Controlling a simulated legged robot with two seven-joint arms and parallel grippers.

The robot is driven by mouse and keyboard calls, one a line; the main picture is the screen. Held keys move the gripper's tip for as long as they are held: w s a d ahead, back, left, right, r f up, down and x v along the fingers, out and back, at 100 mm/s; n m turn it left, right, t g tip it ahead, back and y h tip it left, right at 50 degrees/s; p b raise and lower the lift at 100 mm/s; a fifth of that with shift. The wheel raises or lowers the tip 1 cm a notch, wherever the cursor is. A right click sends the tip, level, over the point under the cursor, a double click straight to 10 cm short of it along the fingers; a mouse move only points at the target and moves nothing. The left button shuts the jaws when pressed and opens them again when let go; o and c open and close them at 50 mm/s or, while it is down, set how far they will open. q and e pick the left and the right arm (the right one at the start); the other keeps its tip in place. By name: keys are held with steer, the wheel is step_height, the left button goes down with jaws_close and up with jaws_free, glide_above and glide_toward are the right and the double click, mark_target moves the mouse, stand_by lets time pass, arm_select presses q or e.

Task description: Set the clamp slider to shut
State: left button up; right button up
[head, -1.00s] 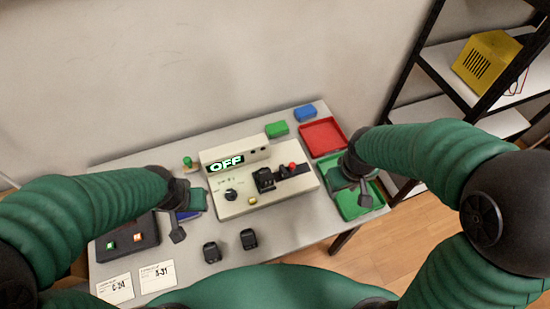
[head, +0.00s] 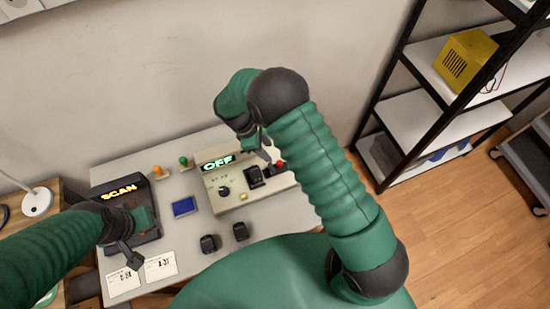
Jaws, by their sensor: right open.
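The pale device box (head: 219,182) stands on the table with a lit OFF display (head: 217,163). On its right part is a black clamp block (head: 255,176) with a slider that has a red knob (head: 280,164). My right gripper (head: 265,153) is open, above the back right of the box and close to the red knob. I cannot tell whether it touches the knob, and my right arm hides the area to the right. My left gripper (head: 139,239) is over the table's front left, away from the slider; whether it is open or shut is unclear.
A black unit with a SCAN display (head: 119,192) is at the left. Orange (head: 158,171) and green (head: 184,161) knobs, a blue block (head: 185,206), two black blocks (head: 208,243) and two cards (head: 160,265) lie around the box. A shelf rack (head: 440,125) stands right.

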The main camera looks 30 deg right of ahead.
mark_target(279, 162)
steer(key=p+x, duration=0.1)
steer(key=x, duration=0.8)
steer(key=shift+d+f, duration=0.2)
steer(key=shift+d, duration=0.05)
steer(key=shift+a, duration=0.1)
steer(key=shift+c, duration=0.2)
jaws_close()
stand_by(0.6)
